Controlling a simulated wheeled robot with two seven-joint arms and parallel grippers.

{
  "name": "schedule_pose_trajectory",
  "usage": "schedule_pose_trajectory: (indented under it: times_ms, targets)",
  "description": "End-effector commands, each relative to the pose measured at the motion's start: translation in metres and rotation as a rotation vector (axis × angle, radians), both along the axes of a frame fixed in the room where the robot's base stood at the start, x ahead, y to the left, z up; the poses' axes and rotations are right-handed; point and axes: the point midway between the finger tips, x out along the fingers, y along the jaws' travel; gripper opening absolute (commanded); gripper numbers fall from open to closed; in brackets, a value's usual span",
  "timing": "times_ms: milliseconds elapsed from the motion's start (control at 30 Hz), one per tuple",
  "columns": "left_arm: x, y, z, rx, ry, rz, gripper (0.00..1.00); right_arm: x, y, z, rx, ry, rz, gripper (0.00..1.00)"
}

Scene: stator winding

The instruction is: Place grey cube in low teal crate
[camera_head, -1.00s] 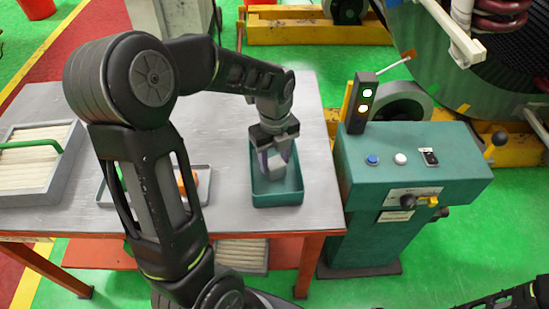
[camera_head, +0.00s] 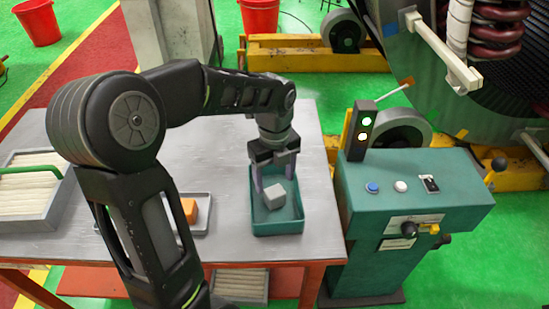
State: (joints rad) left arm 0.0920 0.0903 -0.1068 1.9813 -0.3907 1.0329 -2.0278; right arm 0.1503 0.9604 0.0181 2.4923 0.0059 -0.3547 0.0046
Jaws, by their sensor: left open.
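The grey cube (camera_head: 274,196) rests inside the low teal crate (camera_head: 279,228), on its floor near the middle. The crate stands on the grey table near its right edge. My left gripper (camera_head: 273,182) is open above and within the back part of the crate, its fingers apart. The cube lies just in front of and below the fingers, and nothing shows between them. My right gripper is not in view.
An orange block (camera_head: 188,210) sits in a shallow grey tray (camera_head: 200,228) left of the crate, partly behind my left arm. A larger tray with pale rods (camera_head: 30,195) is at far left. A teal control console (camera_head: 410,190) stands right of the table.

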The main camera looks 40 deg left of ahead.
Motion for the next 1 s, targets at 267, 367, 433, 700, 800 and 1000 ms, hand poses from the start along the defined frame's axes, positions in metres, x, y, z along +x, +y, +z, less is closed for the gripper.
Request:
schedule_pose_trajectory:
  times_ms: [267,367,433,700,800,1000]
  targets:
    - [0.001,0.000,0.058,0.001,-0.005,-0.001,0.67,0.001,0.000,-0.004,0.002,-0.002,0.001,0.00]
    - [0.001,0.000,0.071,0.001,-0.003,-0.002,0.67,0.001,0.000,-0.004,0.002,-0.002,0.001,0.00]
    - [0.000,-0.001,0.076,0.000,-0.001,-0.003,0.67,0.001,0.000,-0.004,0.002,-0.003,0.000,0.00]
    - [0.000,0.000,0.080,0.000,0.000,-0.002,0.67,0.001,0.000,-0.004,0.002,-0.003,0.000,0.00]
    - [0.000,0.000,0.079,0.000,0.000,-0.002,0.67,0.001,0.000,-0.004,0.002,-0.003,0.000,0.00]
    - [0.000,0.000,0.079,0.000,0.000,-0.002,0.67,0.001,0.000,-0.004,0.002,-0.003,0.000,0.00]
